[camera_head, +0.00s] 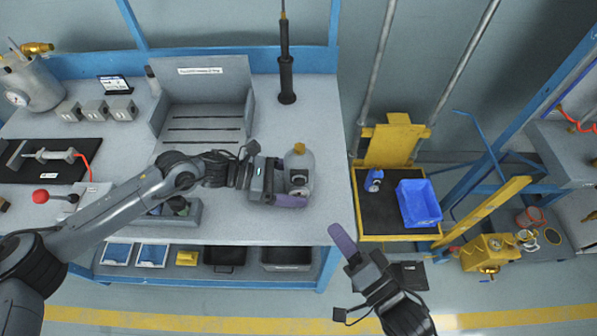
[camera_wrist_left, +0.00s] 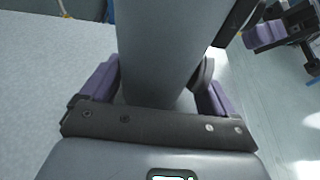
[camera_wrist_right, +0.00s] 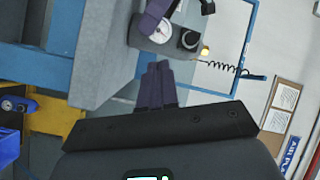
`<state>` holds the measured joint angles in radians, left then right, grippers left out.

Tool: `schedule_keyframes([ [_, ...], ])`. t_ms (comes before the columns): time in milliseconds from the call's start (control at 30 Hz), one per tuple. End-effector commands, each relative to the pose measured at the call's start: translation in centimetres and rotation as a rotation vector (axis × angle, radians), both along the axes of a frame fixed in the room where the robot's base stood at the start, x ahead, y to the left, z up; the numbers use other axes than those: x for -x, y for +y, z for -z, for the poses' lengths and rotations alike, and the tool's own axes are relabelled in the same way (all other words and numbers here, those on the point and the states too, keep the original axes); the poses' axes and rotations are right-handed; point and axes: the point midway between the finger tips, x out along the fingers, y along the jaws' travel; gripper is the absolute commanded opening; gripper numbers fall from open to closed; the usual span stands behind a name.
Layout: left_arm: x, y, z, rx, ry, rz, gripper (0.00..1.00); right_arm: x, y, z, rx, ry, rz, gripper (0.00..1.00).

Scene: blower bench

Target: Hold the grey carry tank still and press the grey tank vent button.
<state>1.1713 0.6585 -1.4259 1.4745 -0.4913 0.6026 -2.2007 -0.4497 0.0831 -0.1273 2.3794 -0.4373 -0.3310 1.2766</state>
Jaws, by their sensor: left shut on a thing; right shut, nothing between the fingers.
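The grey carry tank (camera_head: 300,160) stands near the right edge of the bench, with a brass fitting on top and a round dark-rimmed part on its side. My left gripper (camera_head: 288,184) is shut on the tank; the left wrist view shows the tank's grey body (camera_wrist_left: 165,50) between its purple fingers. In the right wrist view the tank (camera_wrist_right: 150,40) shows past the bench edge, with a dark round part (camera_wrist_right: 190,39) on it. I cannot tell whether that part is the vent button. My right gripper (camera_head: 342,240) is shut and empty, off the bench's front right corner, apart from the tank.
A grey slotted fixture (camera_head: 205,100) and a dark upright rod (camera_head: 286,70) stand behind the tank. A yellow cart (camera_head: 395,140) with a blue bin (camera_head: 418,203) stands right of the bench. A red-knobbed lever (camera_head: 41,197) is at left. The bench's right strip is clear.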

Motion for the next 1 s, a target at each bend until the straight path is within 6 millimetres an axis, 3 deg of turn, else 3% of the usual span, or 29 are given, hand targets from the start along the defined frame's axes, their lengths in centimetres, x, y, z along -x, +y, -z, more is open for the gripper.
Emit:
schedule_keyframes([
  [100, 0.0, 0.1, 0.1, -0.002, 0.002, -0.002, 0.72, 0.9, 3.2, -1.8, -0.026, -0.098, -0.082, 0.0],
  [333, 0.0, 0.1, 0.1, -0.002, 0.002, -0.002, 0.72, 2.4, 6.7, -4.1, -0.064, -0.225, -0.174, 0.0],
  [567, 0.0, 0.1, 0.1, -0.002, 0.002, -0.002, 0.72, 2.0, 7.5, -4.6, -0.074, -0.259, -0.196, 0.0],
  [1000, 0.0, 0.1, 0.1, -0.002, 0.002, -0.002, 0.72, -3.0, 7.5, -4.6, -0.073, -0.256, -0.194, 0.0],
])
